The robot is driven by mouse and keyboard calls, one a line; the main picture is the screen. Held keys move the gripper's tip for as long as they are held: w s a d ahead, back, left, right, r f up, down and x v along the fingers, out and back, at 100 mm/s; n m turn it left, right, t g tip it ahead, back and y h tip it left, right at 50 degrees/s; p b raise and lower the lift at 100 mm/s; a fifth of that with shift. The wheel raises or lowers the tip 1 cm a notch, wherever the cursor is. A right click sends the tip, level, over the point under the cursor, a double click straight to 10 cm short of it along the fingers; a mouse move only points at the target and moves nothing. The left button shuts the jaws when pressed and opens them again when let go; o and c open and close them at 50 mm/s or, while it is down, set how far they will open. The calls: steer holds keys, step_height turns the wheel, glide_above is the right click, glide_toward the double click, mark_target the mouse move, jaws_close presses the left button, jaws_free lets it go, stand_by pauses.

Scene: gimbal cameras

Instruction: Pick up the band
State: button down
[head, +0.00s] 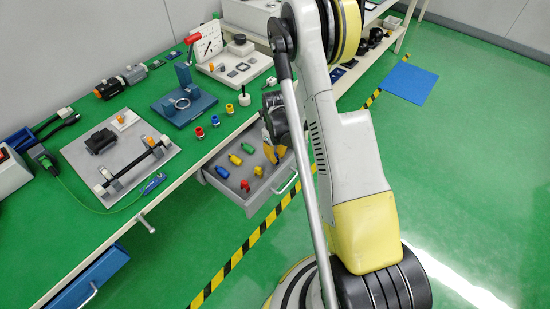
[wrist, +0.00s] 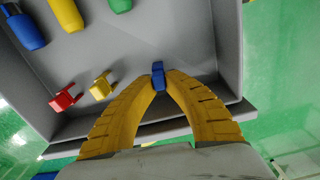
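A small blue piece, which I take as the band (wrist: 158,78), sits between the tips of my gripper (wrist: 160,82) in the wrist view. The two yellow ribbed fingers close in on it from both sides and appear to touch it. I cannot tell whether it is clear of the drawer floor. In the head view my gripper (head: 275,150) is over the right part of the open grey drawer (head: 228,194), and the blue piece is not visible there. A similar red piece (wrist: 66,98) and yellow piece (wrist: 101,87) lie left of the fingers on the drawer floor.
Blue, yellow and green bottle-shaped pieces (wrist: 120,5) lie farther inside the drawer. The drawer's front wall (wrist: 190,125) runs beneath the fingers. The green workbench (head: 150,100) above holds fixtures and small coloured parts. Green floor (head: 470,180) is open to the right.

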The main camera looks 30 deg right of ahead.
mark_target(276, 155)
stand_by(0.3)
step_height(276, 155, up, 4)
steer(key=shift+r+p, duration=0.1)
steer(key=shift+p, duration=0.9)
steer(key=s+d+r+p, duration=0.3)
steer(key=d+r, duration=0.3)
steer(key=d, duration=0.5)
steer(key=shift+s+r, duration=0.4)
steer(key=shift+s, duration=0.05)
steer(key=c, duration=2)
jaws_free()
jaws_close()
